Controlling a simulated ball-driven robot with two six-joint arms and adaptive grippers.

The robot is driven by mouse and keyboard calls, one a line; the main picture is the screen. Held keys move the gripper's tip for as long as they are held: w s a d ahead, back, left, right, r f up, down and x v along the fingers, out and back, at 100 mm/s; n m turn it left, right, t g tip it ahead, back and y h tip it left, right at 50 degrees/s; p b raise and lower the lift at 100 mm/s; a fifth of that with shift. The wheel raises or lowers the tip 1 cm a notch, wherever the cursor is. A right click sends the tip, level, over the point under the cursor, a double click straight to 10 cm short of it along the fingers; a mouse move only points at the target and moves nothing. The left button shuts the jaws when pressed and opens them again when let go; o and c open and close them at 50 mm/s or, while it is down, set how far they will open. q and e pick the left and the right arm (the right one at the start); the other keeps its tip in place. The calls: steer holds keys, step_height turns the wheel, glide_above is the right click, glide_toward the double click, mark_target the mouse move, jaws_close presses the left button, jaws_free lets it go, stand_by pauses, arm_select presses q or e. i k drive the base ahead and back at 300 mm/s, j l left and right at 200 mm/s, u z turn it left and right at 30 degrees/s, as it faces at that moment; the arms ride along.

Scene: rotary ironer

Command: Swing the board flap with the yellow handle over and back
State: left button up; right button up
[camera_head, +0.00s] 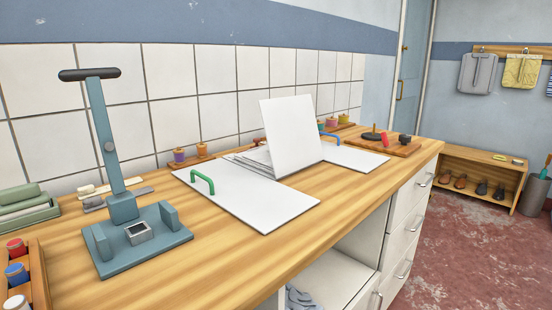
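A white folding board lies on the wooden counter. Its left flap (265,208) lies flat and bears a green handle (202,181). A white flap (291,135) in the middle stands up, leaning slightly back; I see no handle on its visible face. A right flap (352,159) lies flat beyond it, with a blue handle (330,137) partly hidden by the standing flap. Folded white layers (252,157) lie behind the standing flap. No yellow handle shows on the board. Neither of my grippers is in view.
A blue-grey press (130,232) with a tall lever stands left of the board on the counter (215,275). A wooden rack of thread spools (22,275) is at the left edge. A wooden tray (392,147) with small tools lies right of the board. Bare counter lies in front.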

mark_target(290, 123)
steer(key=u, duration=0.6)
steer(key=l+u, duration=1.1)
steer(key=i+j, duration=0.05)
